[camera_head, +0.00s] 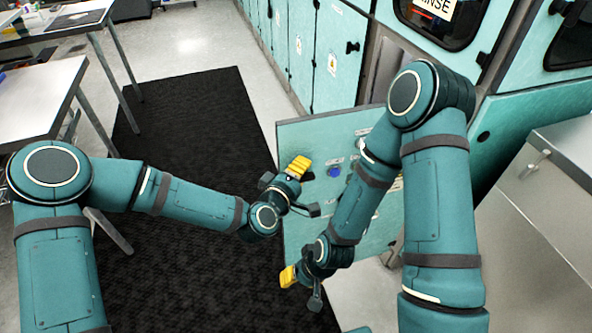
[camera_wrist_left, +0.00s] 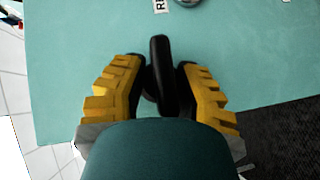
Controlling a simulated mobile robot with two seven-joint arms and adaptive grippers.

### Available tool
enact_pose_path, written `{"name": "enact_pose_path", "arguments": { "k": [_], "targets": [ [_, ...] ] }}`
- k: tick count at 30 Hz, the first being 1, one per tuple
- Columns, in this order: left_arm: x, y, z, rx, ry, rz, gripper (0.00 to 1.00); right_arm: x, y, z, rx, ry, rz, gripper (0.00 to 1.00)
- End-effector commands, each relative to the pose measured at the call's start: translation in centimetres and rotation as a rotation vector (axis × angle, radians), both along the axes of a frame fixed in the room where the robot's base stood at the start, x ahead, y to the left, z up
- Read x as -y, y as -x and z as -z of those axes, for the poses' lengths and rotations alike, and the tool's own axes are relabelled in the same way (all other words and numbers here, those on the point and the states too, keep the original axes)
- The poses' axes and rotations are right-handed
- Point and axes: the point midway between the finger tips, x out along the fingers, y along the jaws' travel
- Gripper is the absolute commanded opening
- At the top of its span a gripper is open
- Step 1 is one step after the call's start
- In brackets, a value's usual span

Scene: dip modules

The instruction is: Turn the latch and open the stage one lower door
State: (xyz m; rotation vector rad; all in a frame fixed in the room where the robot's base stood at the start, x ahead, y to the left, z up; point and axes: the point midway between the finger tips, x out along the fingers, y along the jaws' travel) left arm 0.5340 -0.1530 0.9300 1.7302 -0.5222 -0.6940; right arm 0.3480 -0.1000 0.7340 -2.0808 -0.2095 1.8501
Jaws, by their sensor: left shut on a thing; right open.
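The stage one lower door (camera_head: 300,140) is a teal panel standing out from the machine front, its free edge at the mat; it fills much of the left wrist view (camera_wrist_left: 75,40). Its black latch handle (camera_wrist_left: 159,75) stands between the yellow fingers of my left gripper (camera_wrist_left: 160,90), which is shut on it. In the head view my left gripper (camera_head: 298,170) is at the door's left edge; the latch is hidden there. My right gripper (camera_head: 292,277) is open and empty, lower down near the door's lower left corner, with my right arm crossing in front of the door.
The door carries a blue knob (camera_head: 333,171) and small labels. A black mat (camera_head: 190,110) covers the floor to the left. Tables (camera_head: 35,100) stand at far left. Teal cabinets (camera_head: 340,50) line the back, and a grey metal box (camera_head: 560,200) stands at right.

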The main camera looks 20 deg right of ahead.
Motion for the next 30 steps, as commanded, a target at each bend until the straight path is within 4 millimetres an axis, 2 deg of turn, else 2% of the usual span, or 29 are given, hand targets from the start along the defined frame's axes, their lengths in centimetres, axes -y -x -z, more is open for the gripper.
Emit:
{"name": "enact_pose_path", "arguments": {
  "k": [13, 14, 16, 26, 30],
  "targets": [
    [0.26, 0.2, -0.05, 0.0, 0.001, 0.004, 0.0, -0.01, -0.01, 0.02, 0.0, 0.0, 0.0, 0.47],
    [0.26, 0.2, -0.05, 0.0, 0.001, 0.004, 0.36, -0.01, -0.01, 0.02, 0.0, 0.0, 0.0, 0.47],
    [0.25, 0.18, -0.05, 0.0, 0.001, 0.003, 0.61, -0.01, 0.0, 0.02, 0.0, 0.0, 0.0, 0.47],
    [0.08, 0.15, -0.05, 0.001, 0.001, 0.0, 0.63, 0.0, 0.0, 0.01, 0.0, 0.0, 0.0, 0.47],
    [-0.66, 0.85, -0.26, 0.001, 0.001, -0.001, 0.63, 0.0, 0.0, 0.01, 0.0, 0.0, 0.0, 0.47]
  ]
}}
